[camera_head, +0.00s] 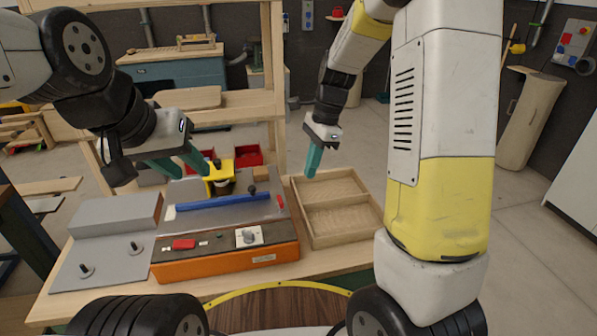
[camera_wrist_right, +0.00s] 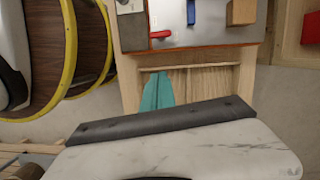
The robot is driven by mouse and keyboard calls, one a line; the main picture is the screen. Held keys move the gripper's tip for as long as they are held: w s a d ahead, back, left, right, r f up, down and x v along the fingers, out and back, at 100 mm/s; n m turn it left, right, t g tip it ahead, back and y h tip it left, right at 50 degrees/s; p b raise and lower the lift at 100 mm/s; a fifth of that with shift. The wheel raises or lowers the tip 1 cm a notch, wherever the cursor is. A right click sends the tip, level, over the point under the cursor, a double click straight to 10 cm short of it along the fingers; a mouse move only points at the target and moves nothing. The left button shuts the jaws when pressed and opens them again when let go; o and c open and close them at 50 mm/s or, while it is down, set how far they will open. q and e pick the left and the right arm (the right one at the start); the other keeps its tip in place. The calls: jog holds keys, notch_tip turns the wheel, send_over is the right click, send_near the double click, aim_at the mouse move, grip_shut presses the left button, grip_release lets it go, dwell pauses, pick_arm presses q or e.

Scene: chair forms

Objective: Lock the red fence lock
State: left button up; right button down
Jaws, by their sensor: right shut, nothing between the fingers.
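An orange-fronted machine (camera_head: 225,265) with a grey top stands on the wooden bench, and a blue fence bar (camera_head: 222,203) lies across its top. A small red lever (camera_head: 280,202) sits at the top's right edge, past the bar's right end; it also shows in the right wrist view (camera_wrist_right: 160,34). Another red piece (camera_head: 183,244) is on the front panel. I cannot tell for certain which one is the fence lock. My right gripper (camera_head: 312,174) is shut and empty, above and beyond the lever, touching nothing visible. My left gripper (camera_head: 196,175) is open above the machine's left back.
A divided wooden tray (camera_head: 335,222) lies right of the machine. A yellow piece (camera_head: 219,181) stands behind the fence, with red bins (camera_head: 247,155) further back. A grey plate with black knobs (camera_head: 110,262) is at the left. A wooden shelf frame rises behind.

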jog(key=shift+v, duration=1)
jog(key=shift+d, duration=0.1)
jog(key=s+d+r+n+t, duration=0.2)
jog(key=s+r+n, duration=0.4)
jog(key=s, duration=0.3)
jog(key=s+d+r+n+t, duration=0.2)
jog(key=s+r+n+t, duration=0.3)
jog(key=s+n, duration=0.4)
jog(key=shift+s+r, duration=0.6)
jog(key=shift+r, duration=0.15)
